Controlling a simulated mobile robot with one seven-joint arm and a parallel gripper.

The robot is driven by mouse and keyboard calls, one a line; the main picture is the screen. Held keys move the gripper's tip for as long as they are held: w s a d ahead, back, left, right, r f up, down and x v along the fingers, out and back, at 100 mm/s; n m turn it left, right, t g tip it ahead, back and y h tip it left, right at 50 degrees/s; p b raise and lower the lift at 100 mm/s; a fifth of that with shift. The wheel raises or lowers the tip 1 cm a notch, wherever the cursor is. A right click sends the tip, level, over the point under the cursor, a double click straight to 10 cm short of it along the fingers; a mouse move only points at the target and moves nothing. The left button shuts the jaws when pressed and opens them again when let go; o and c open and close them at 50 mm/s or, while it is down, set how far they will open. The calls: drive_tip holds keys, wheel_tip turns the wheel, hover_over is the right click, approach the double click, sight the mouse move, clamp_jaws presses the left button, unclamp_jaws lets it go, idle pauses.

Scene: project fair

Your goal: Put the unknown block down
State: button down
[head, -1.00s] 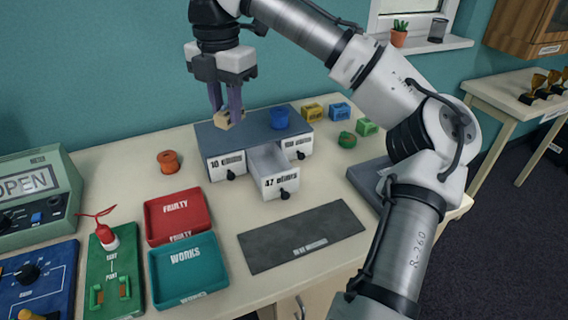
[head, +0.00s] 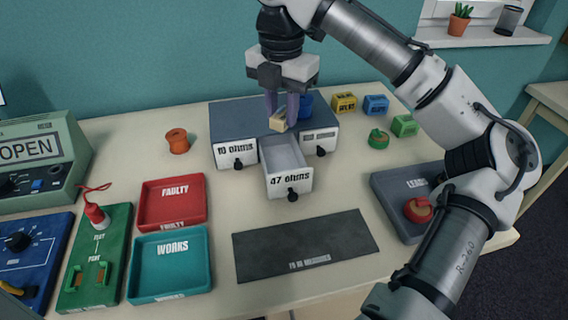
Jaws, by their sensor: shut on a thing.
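My gripper (head: 282,108) is shut on a small tan block (head: 278,124). It holds the block near the top front edge of the drawer cabinet (head: 232,114), at the back of the open middle drawer (head: 288,184), labelled 47 ohms. I cannot tell the exact height of the block. The drawer's visible inside looks empty. The left drawer (head: 236,154), labelled 10 ohms, is shut. The right drawer (head: 320,139) also looks shut. A grey mat (head: 304,240), lettered like "to be measured", lies bare in front.
A red Faulty tray (head: 172,204) and teal Works tray (head: 170,267) look empty. A blue object (head: 306,103) is partly hidden behind my fingers. An orange spool (head: 177,141) stands left of the cabinet. A grey Leads pad (head: 392,194) holds a red item (head: 418,209) at right.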

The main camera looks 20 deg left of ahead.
approach(282, 163)
drive_tip(key=s+f, duration=0.1)
drive_tip(key=f, duration=0.1)
drive_tip(key=s+d+f, duration=0.1)
drive_tip(key=f, duration=0.1)
drive_tip(key=s+f, duration=0.1)
drive_tip(key=f, duration=0.1)
drive_tip(key=shift+s+d+p, duration=0.3)
drive_tip(key=shift+s+p, duration=0.05)
drive_tip(key=shift+f, duration=0.1)
drive_tip(key=c, duration=1.4)
unclamp_jaws()
drive_tip(key=shift+c, duration=0.2)
wheel_tip(282, 163, up, 12)
drive_tip(key=shift+r+b, duration=0.15)
drive_tip(key=shift+b, duration=0.4)
